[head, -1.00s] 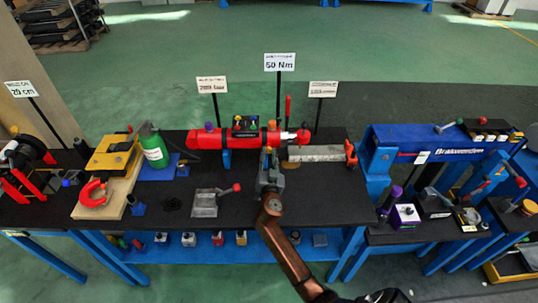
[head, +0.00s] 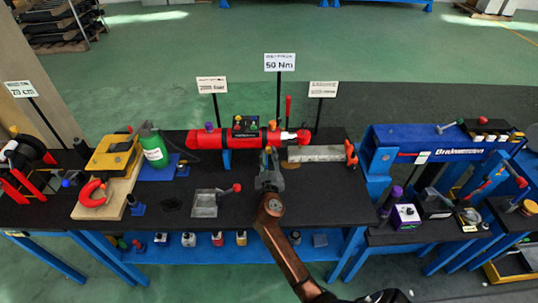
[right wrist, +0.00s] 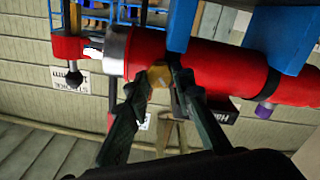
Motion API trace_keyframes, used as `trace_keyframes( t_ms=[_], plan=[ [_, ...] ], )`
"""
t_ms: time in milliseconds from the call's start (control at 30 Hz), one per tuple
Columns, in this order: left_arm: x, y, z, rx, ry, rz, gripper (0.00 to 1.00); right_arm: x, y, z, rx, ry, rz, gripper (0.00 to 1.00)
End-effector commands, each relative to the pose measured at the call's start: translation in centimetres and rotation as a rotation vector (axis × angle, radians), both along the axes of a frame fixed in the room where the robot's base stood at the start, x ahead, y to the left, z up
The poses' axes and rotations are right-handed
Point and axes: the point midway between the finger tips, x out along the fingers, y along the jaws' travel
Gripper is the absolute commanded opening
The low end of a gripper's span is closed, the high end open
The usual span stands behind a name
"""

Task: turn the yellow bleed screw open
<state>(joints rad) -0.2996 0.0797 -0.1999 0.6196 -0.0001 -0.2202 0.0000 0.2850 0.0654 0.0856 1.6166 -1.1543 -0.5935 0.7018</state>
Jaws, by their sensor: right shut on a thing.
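The red cylinder (head: 240,138) lies level along the back of the black-topped bench. In the right wrist view its red body (right wrist: 215,68) crosses the upper part of the picture. The yellow bleed screw (right wrist: 159,75) shows as a round yellow head beside the cylinder's silver collar (right wrist: 117,50). My right gripper (head: 269,156) reaches the cylinder's front side. In the right wrist view its dark fingers (right wrist: 160,83) stand on either side of the yellow head and are shut on it. In the head view the fingers mostly hide the screw. My left gripper is not in view.
A grey block with a red-knobbed lever (head: 212,201) sits left of my right arm. A pale grey bar (head: 318,153) lies to the right of the gripper. A green bottle (head: 153,148) and a wooden board (head: 110,190) stand at left. The bench front is mostly clear.

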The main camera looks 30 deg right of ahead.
Motion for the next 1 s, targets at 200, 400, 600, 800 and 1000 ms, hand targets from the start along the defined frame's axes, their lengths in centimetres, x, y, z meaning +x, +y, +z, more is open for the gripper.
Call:
trace_keyframes(
  t_ms=[200,400,600,800,1000],
  plan=[
    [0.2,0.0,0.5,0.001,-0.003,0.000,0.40,0.0,0.1,0.0,-0.176,0.109,0.001,0.00],
    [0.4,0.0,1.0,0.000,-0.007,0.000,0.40,0.0,0.1,0.0,-0.339,0.208,0.001,0.00],
    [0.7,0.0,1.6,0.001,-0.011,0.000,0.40,0.0,0.1,0.0,-0.501,0.309,0.000,0.00],
    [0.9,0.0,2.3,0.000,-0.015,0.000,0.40,0.1,0.1,0.0,-0.656,0.403,0.001,0.00],
    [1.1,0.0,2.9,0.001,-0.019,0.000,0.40,0.1,0.2,0.0,-0.784,0.481,0.002,0.00]
  ],
)
